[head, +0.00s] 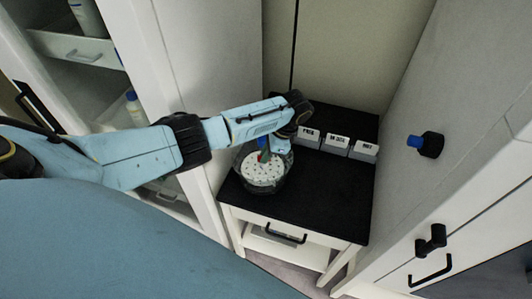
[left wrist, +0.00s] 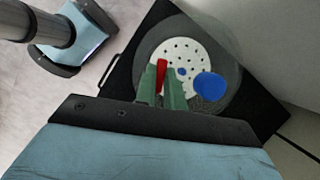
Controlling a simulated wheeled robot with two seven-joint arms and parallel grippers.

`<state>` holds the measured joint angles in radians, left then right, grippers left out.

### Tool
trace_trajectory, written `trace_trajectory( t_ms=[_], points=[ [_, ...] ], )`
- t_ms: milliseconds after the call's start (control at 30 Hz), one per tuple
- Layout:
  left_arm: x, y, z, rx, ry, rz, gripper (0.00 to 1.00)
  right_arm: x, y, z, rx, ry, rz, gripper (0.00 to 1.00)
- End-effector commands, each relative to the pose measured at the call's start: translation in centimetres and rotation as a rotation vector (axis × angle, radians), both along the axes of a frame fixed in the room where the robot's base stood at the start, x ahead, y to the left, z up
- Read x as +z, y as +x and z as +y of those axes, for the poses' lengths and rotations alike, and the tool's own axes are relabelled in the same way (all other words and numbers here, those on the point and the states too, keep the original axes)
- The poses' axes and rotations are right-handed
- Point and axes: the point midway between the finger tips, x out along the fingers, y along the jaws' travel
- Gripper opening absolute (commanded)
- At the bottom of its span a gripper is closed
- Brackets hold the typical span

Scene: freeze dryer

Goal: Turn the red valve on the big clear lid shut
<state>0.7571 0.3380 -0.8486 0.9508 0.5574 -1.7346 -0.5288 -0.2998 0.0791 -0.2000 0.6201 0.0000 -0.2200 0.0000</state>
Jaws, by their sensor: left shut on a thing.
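The big clear lid (head: 283,182) is a transparent vessel on the black table top, with a white perforated disc (head: 264,172) showing through it. My left arm reaches over it from the left, and my left gripper (head: 264,150) is low over the lid. In the left wrist view the lid (left wrist: 232,72) is a dim round shape around the white disc (left wrist: 189,50). The red valve (left wrist: 161,72) stands between the green fingers of the left gripper (left wrist: 160,82), which are shut on it. In the head view the valve is mostly hidden by the gripper. My right gripper is not in view.
Several grey labelled boxes (head: 335,144) stand behind the lid on the black-topped table (head: 330,200). A blue round part (left wrist: 210,86) lies close to the fingers. A white cabinet with a blue-and-black knob (head: 425,143) is on the right; a glass-doored cabinet (head: 90,85) is on the left.

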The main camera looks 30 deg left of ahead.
Motion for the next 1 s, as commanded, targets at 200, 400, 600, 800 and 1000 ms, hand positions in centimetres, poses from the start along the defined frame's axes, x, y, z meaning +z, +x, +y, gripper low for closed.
trace_trajectory(
  t_ms=[200, 400, 600, 800, 1000],
  points=[
    [0.1, 0.1, -0.1, -0.001, -0.002, -0.002, 0.33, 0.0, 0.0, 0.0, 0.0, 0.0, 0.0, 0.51],
    [0.0, 0.0, -0.1, 0.0, -0.002, -0.001, 0.33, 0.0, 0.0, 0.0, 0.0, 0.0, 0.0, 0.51],
    [0.9, 0.4, -0.4, -0.001, -0.002, -0.004, 0.33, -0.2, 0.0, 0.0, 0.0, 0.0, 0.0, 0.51],
    [4.5, 1.3, -1.6, -0.002, -0.003, -0.006, 0.33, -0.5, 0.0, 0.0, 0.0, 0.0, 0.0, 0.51],
    [8.8, 2.3, -3.0, -0.002, -0.003, -0.007, 0.33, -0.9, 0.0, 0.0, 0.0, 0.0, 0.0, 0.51]
  ],
)
